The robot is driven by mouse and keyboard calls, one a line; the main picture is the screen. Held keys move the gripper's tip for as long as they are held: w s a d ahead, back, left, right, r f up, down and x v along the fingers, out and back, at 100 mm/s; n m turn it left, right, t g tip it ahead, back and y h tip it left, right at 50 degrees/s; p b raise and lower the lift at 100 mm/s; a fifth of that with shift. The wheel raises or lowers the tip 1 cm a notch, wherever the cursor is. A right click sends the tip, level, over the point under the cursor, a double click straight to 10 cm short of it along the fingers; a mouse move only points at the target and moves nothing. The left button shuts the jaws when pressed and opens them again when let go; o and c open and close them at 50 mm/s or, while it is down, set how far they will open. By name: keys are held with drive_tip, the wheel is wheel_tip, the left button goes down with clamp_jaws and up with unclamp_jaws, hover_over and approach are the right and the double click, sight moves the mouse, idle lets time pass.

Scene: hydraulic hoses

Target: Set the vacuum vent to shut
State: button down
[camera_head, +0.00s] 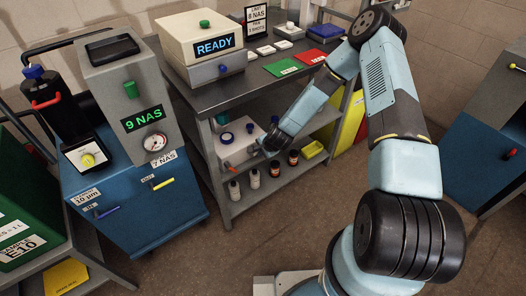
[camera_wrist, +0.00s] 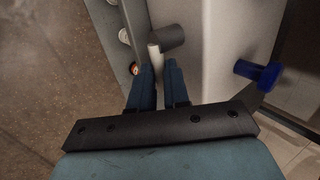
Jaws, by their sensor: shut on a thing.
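The pale box (camera_head: 242,150) stands on the shelf under the grey bench, with blue knobs on it. In the wrist view the side of this box (camera_wrist: 225,45) fills the upper middle. A dark grey cylinder (camera_wrist: 170,38) juts from it with a pale rod-like handle (camera_wrist: 155,57), which appears to be the vacuum vent handle. My gripper (camera_wrist: 158,80) is shut on this handle; its two blue fingers lie on either side. My gripper (camera_head: 263,149) also shows at the box in the head view. The handle's lower end is hidden between the fingers, and no vent markings are legible.
A blue knob (camera_wrist: 258,75) sticks out right of my fingers. Small bottles (camera_head: 254,178) stand on the shelf near my gripper. A blue cabinet (camera_head: 135,215) stands to the left. The floor in front is clear.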

drive_tip(key=shift+w+a+r, duration=0.15)
drive_tip(key=shift+a, duration=0.1)
drive_tip(key=c, duration=1.1)
unclamp_jaws()
drive_tip(key=shift+d, duration=0.15)
drive_tip(key=v, duration=1.3)
drive_tip(key=shift+s+d+r, duration=0.15)
drive_tip(key=shift+s, duration=0.05)
drive_tip(key=shift+r, duration=0.1)
